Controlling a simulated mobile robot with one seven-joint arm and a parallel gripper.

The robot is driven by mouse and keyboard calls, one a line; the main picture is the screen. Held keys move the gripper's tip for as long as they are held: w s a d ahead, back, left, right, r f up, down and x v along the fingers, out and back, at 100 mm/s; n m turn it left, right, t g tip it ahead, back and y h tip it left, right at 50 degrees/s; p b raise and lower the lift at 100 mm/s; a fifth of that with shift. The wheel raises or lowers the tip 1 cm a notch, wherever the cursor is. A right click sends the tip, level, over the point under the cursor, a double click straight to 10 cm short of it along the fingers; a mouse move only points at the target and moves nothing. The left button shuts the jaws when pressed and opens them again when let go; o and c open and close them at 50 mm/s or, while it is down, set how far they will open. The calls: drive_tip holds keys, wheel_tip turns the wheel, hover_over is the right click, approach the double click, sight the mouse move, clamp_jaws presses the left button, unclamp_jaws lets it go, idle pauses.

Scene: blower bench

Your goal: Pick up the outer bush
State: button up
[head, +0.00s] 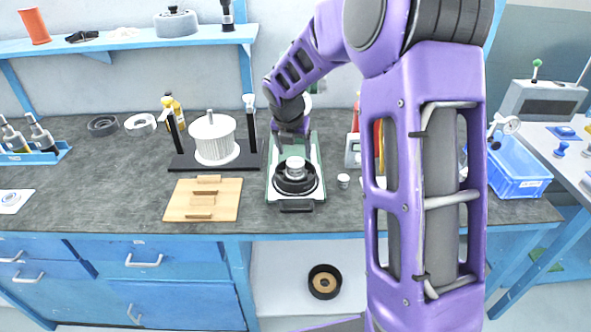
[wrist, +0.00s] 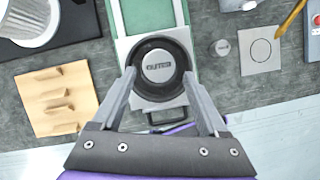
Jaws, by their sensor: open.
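The outer bush (head: 295,164) is a short silver cylinder with dark lettering on its top. It sits upright in the middle of a black ring-shaped holder (head: 295,184), and it also shows in the wrist view (wrist: 158,66). The holder rests on a pale plate with a green part (wrist: 126,20) and a dark handle. My gripper (wrist: 159,80) is open and empty, with its two fingers apart on the left and right sides of the bush and ring in the wrist view. In the head view my gripper (head: 292,130) is above the bush. The exact height gap is hard to tell.
A wooden board with pegs (head: 181,206) lies left of the plate. A white pleated cylinder (head: 213,139) stands on a black stand behind it. A small metal piece (head: 343,181) lies to the right. A blue crate (head: 518,172) is farther right.

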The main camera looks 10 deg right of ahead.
sight(296, 162)
drive_tip(key=b+x, duration=0.1)
drive_tip(key=x, duration=0.4)
drive_tip(key=shift+a+f, duration=0.1)
drive_tip(key=shift+f, duration=0.1)
drive_tip(key=shift+w+f, duration=0.2)
drive_tip(key=shift+f, duration=0.25)
drive_tip(key=shift+c, duration=0.3)
drive_tip(key=shift+r, duration=0.1)
clamp_jaws()
